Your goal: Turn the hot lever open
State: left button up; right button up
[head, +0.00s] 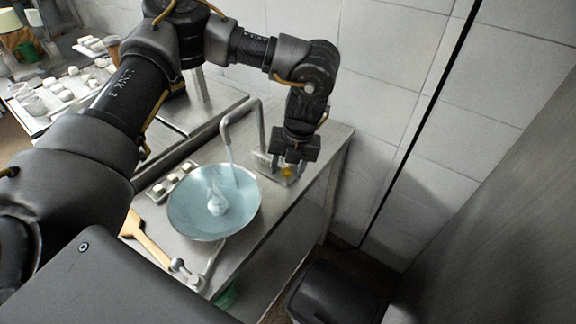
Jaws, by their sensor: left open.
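My left gripper (290,158) comes down from above at the right end of the metal counter (290,205). It is open, with its fingers pointing down at a small metal fixture (268,165) behind the bowl. A small yellow part (287,171) shows by the fingertips; I cannot tell whether they touch it. A curved metal pipe (259,122) rises beside the fixture and bends left over a wide pale-blue bowl (183,212). I cannot make out a lever marked hot; the gripper may hide it. My right gripper is not in view.
A small tray with pale pieces (172,178) and a wooden-handled tool (148,238) lie left of the bowl. A metal fitting (190,274) is at the counter's front edge. A tiled wall (375,90) stands close behind, and a dark bin (335,292) stands on the floor.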

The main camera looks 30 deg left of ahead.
pick_arm(q)
jog(key=c, duration=1)
jog(key=shift+a+m, duration=0.1)
jog(key=shift+m, duration=0.2)
jog(key=shift+s+a+r+m+p, duration=0.1)
jog(key=shift+s+a+m+p, duration=0.1)
jog(key=shift+m+p, duration=0.25)
jog(key=shift+s+a+m+t+p, duration=0.1)
jog(key=shift+a+m+t, duration=0.15)
jog(key=shift+a+m, duration=0.65)
jog(key=shift+s+a+m+t+p, duration=0.15)
jog(key=shift+m+t, duration=0.15)
jog(key=shift+m, duration=1.15)
jog(key=shift+s+a+m+t+p, duration=0.1)
jog(key=shift+a+m+t, duration=0.15)
jog(key=shift+a+m, duration=0.65)
jog(key=shift+d+m, duration=0.3)
jog(key=shift+m, duration=0.1)
jog(key=o, duration=1)
